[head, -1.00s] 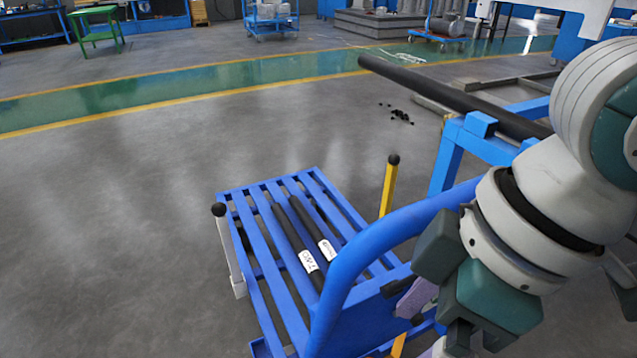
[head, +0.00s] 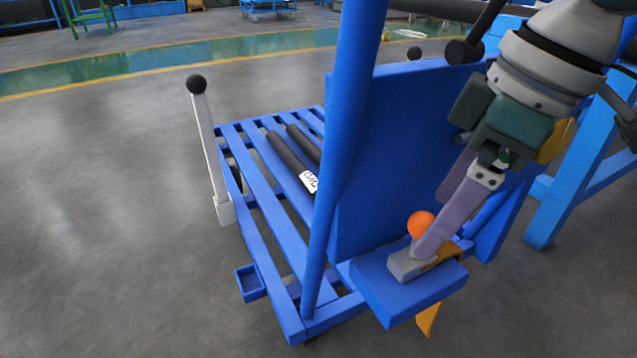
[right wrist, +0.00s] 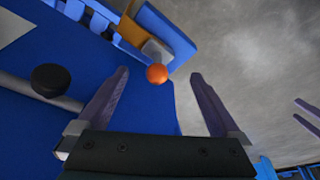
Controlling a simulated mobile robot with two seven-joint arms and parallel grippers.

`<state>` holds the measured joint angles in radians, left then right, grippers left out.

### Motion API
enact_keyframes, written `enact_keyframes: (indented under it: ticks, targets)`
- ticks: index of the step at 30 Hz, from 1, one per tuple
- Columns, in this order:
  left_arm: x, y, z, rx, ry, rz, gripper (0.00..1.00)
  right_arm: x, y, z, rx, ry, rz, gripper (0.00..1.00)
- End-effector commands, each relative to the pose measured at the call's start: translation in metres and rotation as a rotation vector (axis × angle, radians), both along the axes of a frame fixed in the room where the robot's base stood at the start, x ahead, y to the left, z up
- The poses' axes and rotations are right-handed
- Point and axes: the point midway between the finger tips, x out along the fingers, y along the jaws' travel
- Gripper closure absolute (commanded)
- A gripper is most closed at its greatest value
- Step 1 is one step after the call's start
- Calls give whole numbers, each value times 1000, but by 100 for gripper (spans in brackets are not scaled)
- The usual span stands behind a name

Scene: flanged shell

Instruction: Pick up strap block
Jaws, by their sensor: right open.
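The grey block seems to be the strap block, but I cannot be sure. My right gripper (head: 436,222) points down over the shelf, its purple fingers partly hiding these things. In the right wrist view my right gripper (right wrist: 159,77) is open and empty. The ball (right wrist: 157,73) shows between its fingertips, with the grey block (right wrist: 157,50) just beyond.
The blue cart (head: 262,235) has a slatted deck carrying dark rods (head: 290,160), one with a white label. Its upright blue panel (head: 400,150) and tube (head: 345,150) stand close beside my right arm. A white post (head: 205,140) rises at the left. Floor at left is clear.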

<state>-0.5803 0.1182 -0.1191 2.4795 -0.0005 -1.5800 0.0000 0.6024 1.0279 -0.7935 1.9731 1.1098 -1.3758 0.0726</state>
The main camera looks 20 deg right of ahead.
Motion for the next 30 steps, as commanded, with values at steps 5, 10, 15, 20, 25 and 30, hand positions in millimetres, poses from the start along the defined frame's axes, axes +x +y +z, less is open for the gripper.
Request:
enact_keyframes:
  ticks: [5, 10, 15, 20, 25, 30]
  targets:
    - [0, 0, -15, -1, -1, 0, 0, 5, 0, -16, -1, -10, -5, 0]
    - [0, 0, -26, -1, -1, 0, 0, 9, 3, -29, -1, -10, -4, 0]
    - [0, 0, -47, -1, -2, 0, 0, 11, 7, -51, -1, -9, -3, 0]
    - [0, 0, -68, -2, -2, -1, 0, 15, 11, -73, -1, -10, -3, 0]
    - [0, 0, -67, -1, -1, 0, 0, 17, 12, -74, -2, -11, -3, 0]
    - [0, 0, -66, -1, -1, -1, 0, 17, 12, -73, -3, -10, -3, 7]
